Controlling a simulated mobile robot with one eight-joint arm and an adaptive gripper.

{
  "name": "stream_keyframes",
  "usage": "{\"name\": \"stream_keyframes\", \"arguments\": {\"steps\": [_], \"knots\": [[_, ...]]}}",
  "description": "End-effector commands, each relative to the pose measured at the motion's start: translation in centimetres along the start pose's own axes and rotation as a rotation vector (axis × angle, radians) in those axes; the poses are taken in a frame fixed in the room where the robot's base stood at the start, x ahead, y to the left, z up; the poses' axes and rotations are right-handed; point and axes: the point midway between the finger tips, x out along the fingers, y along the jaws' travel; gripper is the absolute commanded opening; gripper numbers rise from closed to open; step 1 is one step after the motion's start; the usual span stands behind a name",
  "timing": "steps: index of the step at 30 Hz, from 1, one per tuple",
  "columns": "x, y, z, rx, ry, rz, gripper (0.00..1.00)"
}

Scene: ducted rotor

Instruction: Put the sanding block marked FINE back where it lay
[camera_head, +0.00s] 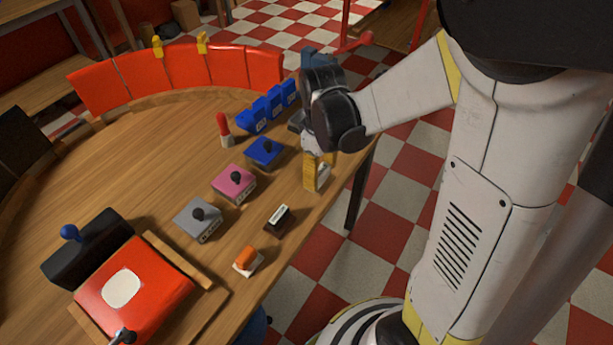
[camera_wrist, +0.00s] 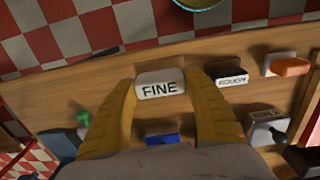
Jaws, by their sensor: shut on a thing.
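The sanding block marked FINE (camera_wrist: 160,86) is a pale block with black letters. It sits between the yellow fingers of my gripper (camera_wrist: 160,92), which is shut on it. In the head view my gripper (camera_head: 318,172) is at the table's right edge, pointing down; only a sliver of the block (camera_head: 323,178) shows between the fingers. I cannot tell whether the block touches the table. A dark block with a white label (camera_head: 278,218) lies nearer the front; in the wrist view its label reads ROUGH (camera_wrist: 231,79).
Grey (camera_head: 199,219), pink (camera_head: 234,183) and blue (camera_head: 265,152) blocks with black knobs stand left of my gripper. Blue bins (camera_head: 262,112) and a red-topped cylinder (camera_head: 223,130) are behind. A red box (camera_head: 150,295) is at front left. Bare wood lies around the ROUGH block.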

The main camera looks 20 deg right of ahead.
Motion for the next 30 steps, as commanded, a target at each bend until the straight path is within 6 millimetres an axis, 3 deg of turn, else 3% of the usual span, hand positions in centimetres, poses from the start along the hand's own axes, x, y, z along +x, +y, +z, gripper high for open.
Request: {"name": "stream_keyframes", "arguments": {"steps": [3, 8, 11, 18, 30], "knots": [[1.7, -0.1, -2.5, -0.002, 0.0, 0.0, 0.3], [2.5, -0.1, -4.1, 0.0, 0.0, 0.0, 0.3], [3.0, -0.1, -4.3, 0.001, 0.0, 0.0, 0.3], [6.5, -0.1, -4.3, 0.002, 0.0, 0.0, 0.3], [6.9, -0.2, -4.3, 0.002, 0.0, 0.0, 0.3]]}}
